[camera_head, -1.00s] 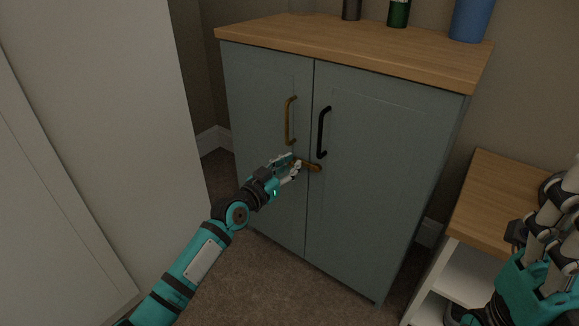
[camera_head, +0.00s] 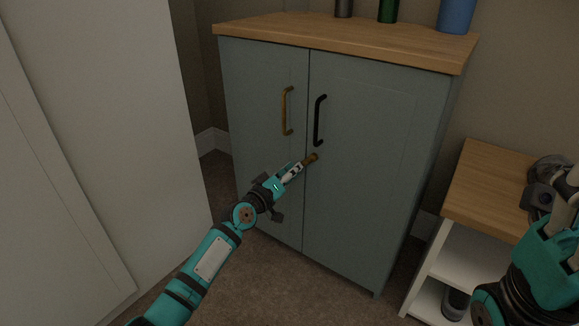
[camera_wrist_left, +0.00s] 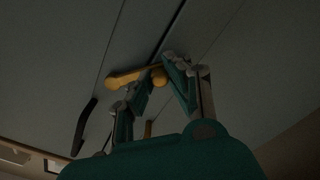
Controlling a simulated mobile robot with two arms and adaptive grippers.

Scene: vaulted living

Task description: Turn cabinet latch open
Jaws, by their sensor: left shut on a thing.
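The blue-grey cabinet (camera_head: 380,150) has two doors that look shut. Its small brass-brown latch (camera_head: 313,157) sits near the seam, pivot end on the right door, and slants down to the left. My left gripper (camera_head: 294,172) is shut on the latch's lower left part, which its fingers partly hide. In the left wrist view the yellowish latch (camera_wrist_left: 126,76) and its round knob show at the fingertips of my left gripper (camera_wrist_left: 158,84). My right gripper (camera_head: 560,190) is at the right edge, away from the cabinet; its fingers are not clear.
A brass handle (camera_head: 286,111) is on the left door and a black handle (camera_head: 319,121) on the right door, just above the latch. Bottles stand on the wooden top (camera_head: 340,40). A low wood-topped shelf (camera_head: 486,190) stands right; a white panel (camera_head: 105,110) stands left.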

